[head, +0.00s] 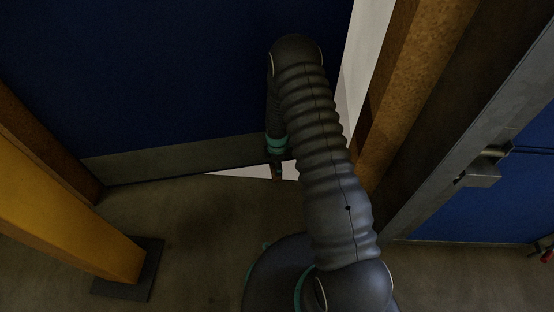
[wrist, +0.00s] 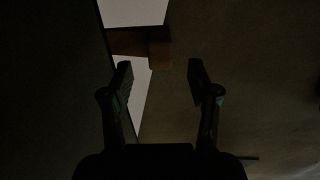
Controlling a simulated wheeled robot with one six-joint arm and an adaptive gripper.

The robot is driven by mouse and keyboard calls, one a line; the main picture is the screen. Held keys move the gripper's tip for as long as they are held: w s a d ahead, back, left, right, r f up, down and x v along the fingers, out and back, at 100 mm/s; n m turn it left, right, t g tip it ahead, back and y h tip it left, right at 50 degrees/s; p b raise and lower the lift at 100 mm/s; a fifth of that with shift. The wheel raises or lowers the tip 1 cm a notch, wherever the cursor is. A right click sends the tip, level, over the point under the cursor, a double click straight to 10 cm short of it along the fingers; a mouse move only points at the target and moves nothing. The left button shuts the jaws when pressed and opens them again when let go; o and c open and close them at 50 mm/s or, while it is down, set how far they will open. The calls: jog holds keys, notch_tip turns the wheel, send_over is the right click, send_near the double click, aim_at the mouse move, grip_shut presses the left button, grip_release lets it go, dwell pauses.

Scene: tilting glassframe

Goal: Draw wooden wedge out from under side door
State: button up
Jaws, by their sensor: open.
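The brown wooden wedge (wrist: 158,50) shows in the dim wrist view, ahead of my fingertips. Its left part lies at the dark door edge, and its blockier right end sticks out over the floor. My gripper (wrist: 160,80) is open, with one finger to each side and the wedge's right end ahead of the gap, not between the fingers. In the head view the blue side door (head: 190,80) has a grey kick plate along its bottom.
A yellow post (head: 85,235) on a dark base plate stands at the left. A wooden frame (head: 405,90) and a metal-edged blue door with a latch (head: 480,175) stand at the right. Grey floor (head: 190,225) is open before the side door.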

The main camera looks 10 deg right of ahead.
jog(key=shift+f, duration=2.75)
grip_shut()
